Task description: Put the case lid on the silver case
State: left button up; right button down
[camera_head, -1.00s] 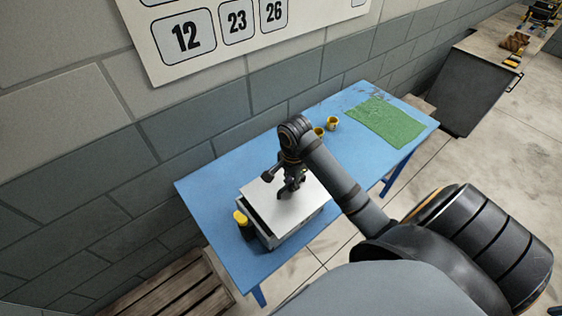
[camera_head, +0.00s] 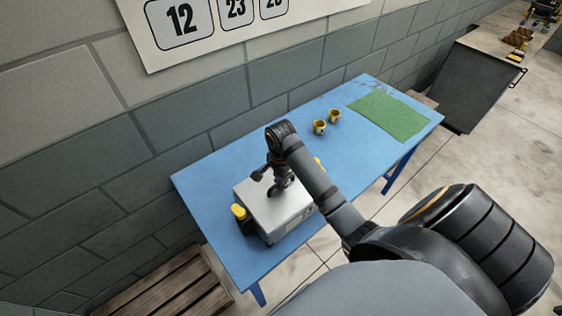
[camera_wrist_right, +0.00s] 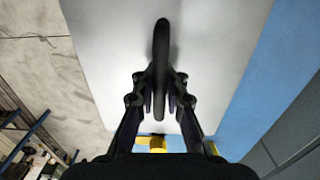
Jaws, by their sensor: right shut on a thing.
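The silver case (camera_head: 297,226) stands on the blue table. The flat pale case lid (camera_head: 262,205) lies over its top, its edges close to the case's edges; I cannot tell whether it is fully seated. My right gripper (camera_head: 280,188) is above the lid, shut on its dark handle. In the right wrist view the gripper (camera_wrist_right: 160,95) has its fingers on both sides of the handle (camera_wrist_right: 161,45), and the lid (camera_wrist_right: 220,50) fills the middle. My left gripper is not in view.
On the blue table (camera_head: 220,168), a black container with a yellow cap (camera_head: 239,213) stands close to the case's left side. Two yellow cups (camera_head: 320,127) and a green mat (camera_head: 388,113) lie farther right. A wooden pallet (camera_head: 165,290) is on the floor at lower left.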

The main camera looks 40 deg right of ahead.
jog(key=c, duration=1.4)
grip_release()
notch_tip(320, 180, up, 5)
jog(key=shift+f+p, duration=0.15)
jog(key=shift+p, duration=0.5)
notch_tip(320, 180, up, 7)
jog(key=p, duration=0.7)
jog(key=shift+r+p, duration=0.2)
jog(key=shift+p, duration=0.1)
